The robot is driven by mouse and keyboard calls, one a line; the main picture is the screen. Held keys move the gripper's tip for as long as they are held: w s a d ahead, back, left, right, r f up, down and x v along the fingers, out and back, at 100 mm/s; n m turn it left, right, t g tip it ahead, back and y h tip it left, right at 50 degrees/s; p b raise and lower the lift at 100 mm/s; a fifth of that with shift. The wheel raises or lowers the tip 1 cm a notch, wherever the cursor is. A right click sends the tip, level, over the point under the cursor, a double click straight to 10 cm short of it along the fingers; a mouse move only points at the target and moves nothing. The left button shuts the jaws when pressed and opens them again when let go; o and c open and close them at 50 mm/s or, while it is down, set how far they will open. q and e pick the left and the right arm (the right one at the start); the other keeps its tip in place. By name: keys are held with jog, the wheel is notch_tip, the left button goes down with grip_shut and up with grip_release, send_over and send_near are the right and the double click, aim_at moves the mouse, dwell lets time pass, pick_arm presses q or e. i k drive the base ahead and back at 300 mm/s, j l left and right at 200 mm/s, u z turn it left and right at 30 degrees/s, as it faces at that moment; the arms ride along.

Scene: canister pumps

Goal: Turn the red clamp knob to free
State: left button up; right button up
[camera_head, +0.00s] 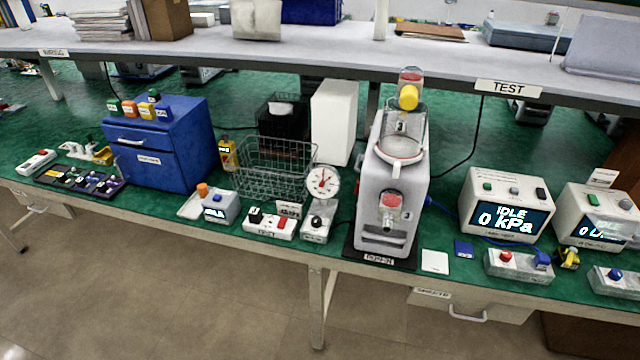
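A small red knob (505,257) sits on top of the left part of a grey block (518,268) near the front edge of the bench, at the right. A blue part (541,259) sits on the same block to its right. I cannot tell from the picture which way the red knob is turned. Neither of my grippers shows in the view.
A display box (508,205) reading "IDLE 0 kPa" stands behind the grey block. A second box (598,215) and a blue-knobbed block (615,280) are to the right. A yellow-and-black part (567,257) is close beside the grey block. A shelf (300,48) overhangs the back.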

aim_at(505, 255)
jog(key=z, duration=1.4)
